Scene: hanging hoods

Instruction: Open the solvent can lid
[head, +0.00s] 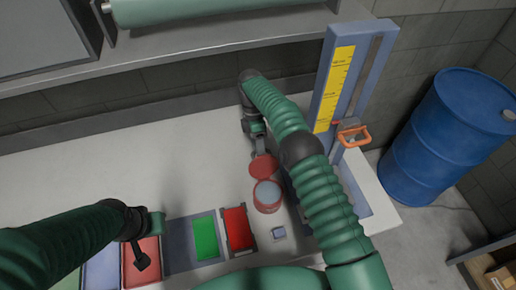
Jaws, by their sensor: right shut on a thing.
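The red solvent can (267,203) stands on the pale worktop, right of centre. Its top is open and shows a grey-blue inside. Its round red lid (263,168) is raised at the back rim, tilted away from the opening. My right gripper (257,152) comes from behind and is shut at the lid's far edge; its fingertips are small in the picture. My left gripper (141,262) is over the red bin at the lower left, far from the can. Whether its jaws are open or shut is unclear.
Green (206,238) and red (239,229) trays lie left of the can, and a small grey block (279,233) in front. A blue upright frame with a yellow scale (335,85) and orange handle (352,135) stands right. A blue drum (440,140) is beyond the worktop. The back-left worktop is clear.

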